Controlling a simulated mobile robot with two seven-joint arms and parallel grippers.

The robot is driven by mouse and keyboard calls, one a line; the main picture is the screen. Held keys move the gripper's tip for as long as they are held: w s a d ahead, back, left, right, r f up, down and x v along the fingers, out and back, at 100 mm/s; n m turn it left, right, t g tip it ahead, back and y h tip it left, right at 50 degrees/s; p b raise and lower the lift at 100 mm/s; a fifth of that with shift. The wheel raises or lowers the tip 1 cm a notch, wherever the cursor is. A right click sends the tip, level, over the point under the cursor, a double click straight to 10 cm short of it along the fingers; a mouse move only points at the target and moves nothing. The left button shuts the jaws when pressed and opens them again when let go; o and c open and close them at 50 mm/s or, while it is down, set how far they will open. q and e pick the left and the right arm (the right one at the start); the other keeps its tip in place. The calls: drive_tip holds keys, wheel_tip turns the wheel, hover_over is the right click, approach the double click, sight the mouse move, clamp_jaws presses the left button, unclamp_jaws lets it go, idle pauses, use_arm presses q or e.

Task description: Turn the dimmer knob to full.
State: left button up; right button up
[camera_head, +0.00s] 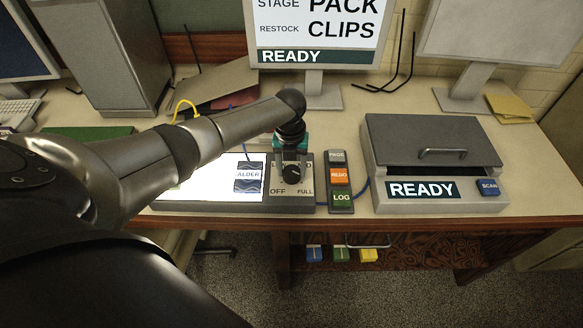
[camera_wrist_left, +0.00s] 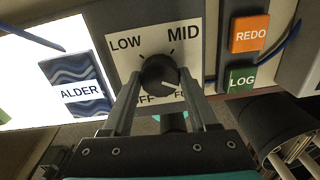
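The dimmer knob (camera_head: 291,174) is a round black knob on a grey panel at the right end of the light pad. In the left wrist view the knob (camera_wrist_left: 160,74) sits between labels LOW, MID, OFF and FULL. Its white mark points right and slightly down, toward the FULL side. My left gripper (camera_head: 291,160) is above the panel with its fingers pointing down at it. In the wrist view its two fingers (camera_wrist_left: 160,88) stand on either side of the knob, apart; contact is hard to tell. They partly cover OFF and FULL. My right gripper is out of view.
The lit pad (camera_head: 215,188) holds an ALDER tile (camera_head: 249,177). Right of the knob is a PAGE, REDO and LOG button strip (camera_head: 341,192), then a grey lidded scanner (camera_head: 428,150). A blue cable runs close by. A monitor (camera_head: 316,58) stands behind.

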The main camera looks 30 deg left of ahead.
sight(291, 171)
use_arm(q)
drive_tip(key=o, duration=0.4)
drive_tip(key=shift+o, duration=0.2)
wheel_tip(291, 171, up, 15)
drive_tip(key=shift+r+p, duration=0.2)
drive_tip(key=shift+p, duration=0.25)
drive_tip(key=shift+s+f, duration=0.1)
